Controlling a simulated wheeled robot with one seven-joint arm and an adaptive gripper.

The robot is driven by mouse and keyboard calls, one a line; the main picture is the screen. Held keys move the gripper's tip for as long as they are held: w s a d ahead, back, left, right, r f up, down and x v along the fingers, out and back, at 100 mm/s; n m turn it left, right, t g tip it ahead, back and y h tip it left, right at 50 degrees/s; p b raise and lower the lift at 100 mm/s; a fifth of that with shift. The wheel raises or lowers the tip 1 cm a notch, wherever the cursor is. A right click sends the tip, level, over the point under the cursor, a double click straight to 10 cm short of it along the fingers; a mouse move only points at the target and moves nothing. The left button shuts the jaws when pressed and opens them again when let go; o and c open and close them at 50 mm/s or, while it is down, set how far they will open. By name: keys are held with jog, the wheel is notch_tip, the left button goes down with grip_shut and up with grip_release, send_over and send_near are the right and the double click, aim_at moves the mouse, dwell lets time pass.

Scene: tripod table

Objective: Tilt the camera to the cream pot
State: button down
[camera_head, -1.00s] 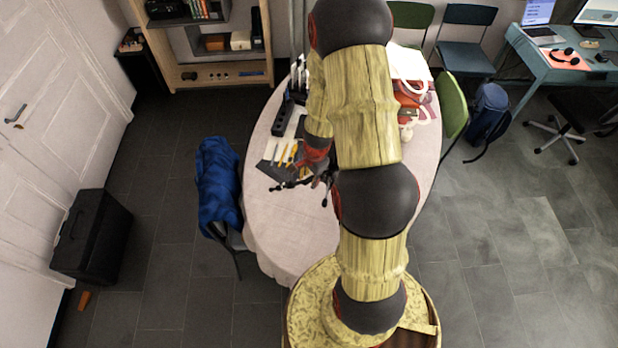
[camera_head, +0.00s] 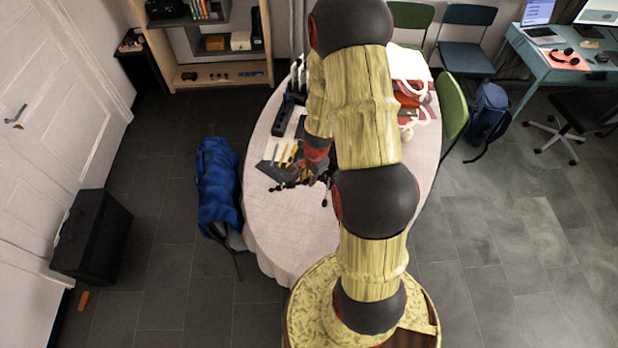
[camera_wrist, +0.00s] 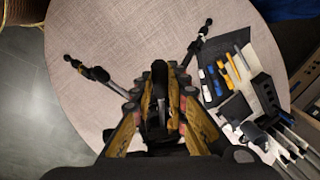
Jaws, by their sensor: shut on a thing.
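A black tripod stands on the table, its legs (camera_head: 284,185) showing beside my gripper in the head view. In the wrist view its spread legs (camera_wrist: 88,70) reach out past my fingers. My gripper (camera_wrist: 160,104) is shut on a black part at the tripod's top, between the yellow-sided fingers. I cannot tell whether this part is the camera or its handle. A small cream round thing (camera_head: 405,133), perhaps the cream pot, is on the table just right of my arm, partly hidden by it. The wrist view does not show it.
The pale round-ended table (camera_head: 285,235) is bare at its near left. A dark mat with yellow and blue tools (camera_wrist: 228,72) and a black block (camera_wrist: 265,93) lie close to the tripod. Red and white bags (camera_head: 410,65) are at the far right. A blue-draped chair (camera_head: 218,185) stands left.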

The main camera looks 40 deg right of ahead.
jog(key=shift+a+p, duration=0.15)
jog(key=shift+p, duration=0.8)
jog(key=shift+f+h, duration=0.25)
jog(key=shift+h, duration=0.05)
jog(key=c, duration=1.7)
grip_release()
jog(key=shift+c, duration=0.2)
notch_tip(320, 180, up, 12)
jog(key=s, duration=0.2)
jog(key=shift+a, duration=0.3)
jog(key=shift+f, duration=0.1)
jog(key=shift+w, duration=0.1)
